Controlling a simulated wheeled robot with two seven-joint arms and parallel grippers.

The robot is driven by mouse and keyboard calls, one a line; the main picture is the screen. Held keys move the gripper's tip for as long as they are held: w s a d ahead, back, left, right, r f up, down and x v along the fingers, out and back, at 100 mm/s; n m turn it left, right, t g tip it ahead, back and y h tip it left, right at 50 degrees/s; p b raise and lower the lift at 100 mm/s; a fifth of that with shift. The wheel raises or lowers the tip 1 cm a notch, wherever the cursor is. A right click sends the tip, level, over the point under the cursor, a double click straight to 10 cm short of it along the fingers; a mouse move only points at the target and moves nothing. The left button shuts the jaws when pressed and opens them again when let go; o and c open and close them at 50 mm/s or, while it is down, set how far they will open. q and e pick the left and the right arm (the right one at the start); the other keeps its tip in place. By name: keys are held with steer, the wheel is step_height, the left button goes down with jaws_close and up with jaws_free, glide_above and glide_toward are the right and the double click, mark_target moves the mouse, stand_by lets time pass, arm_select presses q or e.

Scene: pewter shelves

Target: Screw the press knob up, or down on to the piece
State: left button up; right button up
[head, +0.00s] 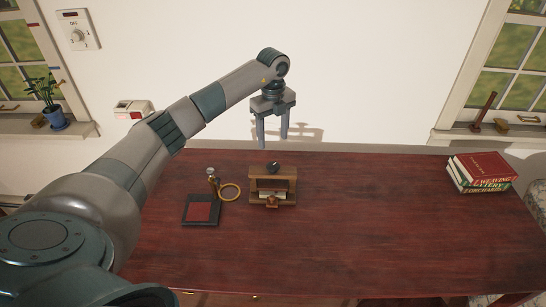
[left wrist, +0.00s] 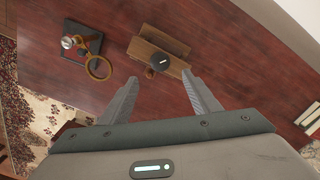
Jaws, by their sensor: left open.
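The press is a small wooden frame (head: 287,184) on the red-brown desk, with a dark round knob (head: 273,167) on its top. A pale layer and a small orange-brown piece (head: 271,202) show low at its front. In the left wrist view the knob (left wrist: 160,62) bears a white mark, and the wooden frame (left wrist: 152,36) lies around and behind it. My left gripper (head: 273,141) is open and empty, pointing down above and behind the press. In the left wrist view its fingertips (left wrist: 160,78) are spread just below the knob, apart from it. My right gripper is out of view.
Stacked books (head: 482,172) lie at the desk's far right. The desk between (head: 380,210) is clear. A wall rises behind the desk.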

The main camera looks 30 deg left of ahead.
mark_target(273, 165)
arm_select(q)
step_height(273, 165, down, 11)
steer(key=p, duration=0.3)
steer(key=shift+r, duration=0.1)
steer(key=c, duration=1.1)
